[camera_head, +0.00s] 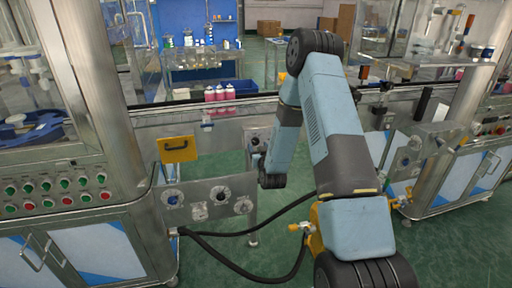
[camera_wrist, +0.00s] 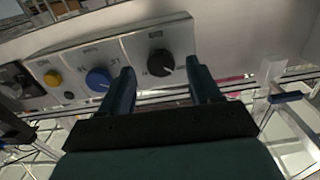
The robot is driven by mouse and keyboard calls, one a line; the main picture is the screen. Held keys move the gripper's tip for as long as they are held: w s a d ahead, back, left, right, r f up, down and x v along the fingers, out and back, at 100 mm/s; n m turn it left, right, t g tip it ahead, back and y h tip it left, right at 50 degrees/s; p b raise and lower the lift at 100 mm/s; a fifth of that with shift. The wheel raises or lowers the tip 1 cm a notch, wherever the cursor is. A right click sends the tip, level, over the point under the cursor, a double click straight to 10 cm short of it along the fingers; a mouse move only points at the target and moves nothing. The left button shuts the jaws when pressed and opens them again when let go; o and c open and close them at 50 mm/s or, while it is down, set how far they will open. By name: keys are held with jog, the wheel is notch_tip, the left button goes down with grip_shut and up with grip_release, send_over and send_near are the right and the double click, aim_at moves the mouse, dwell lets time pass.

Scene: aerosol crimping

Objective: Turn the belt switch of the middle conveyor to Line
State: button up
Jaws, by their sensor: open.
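In the wrist view a pale grey control panel (camera_wrist: 120,50) carries a black rotary knob (camera_wrist: 160,62), a blue knob (camera_wrist: 98,79) and a yellow button (camera_wrist: 52,79). The labels are too blurred to read, so I cannot tell the knobs' settings by name. My gripper (camera_wrist: 160,80) is open, with its two dark fingers on either side of the black knob in the picture. I cannot tell whether they touch it. In the head view my gripper (camera_head: 261,160) is small, at the conveyor front beside a grey panel with a knob (camera_head: 255,141).
The middle conveyor (camera_head: 225,110) carries several pink bottles (camera_head: 220,93). A lower plate with dials (camera_head: 209,199) and a yellow handled plate (camera_head: 178,149) are left of my gripper. Machine cabinets stand at left (camera_head: 60,250) and right (camera_head: 465,180). Black hoses (camera_head: 225,262) cross the front.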

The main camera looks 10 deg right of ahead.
jog(key=shift+w, duration=1.05)
jog(key=shift+c, duration=0.4)
jog(key=c, duration=0.9)
jog(key=shift+a, duration=0.2)
jog(key=shift+c, duration=0.3)
jog(key=shift+d, duration=0.15)
jog(key=m, duration=0.3)
jog(key=shift+m, duration=0.4)
jog(key=m, duration=0.6)
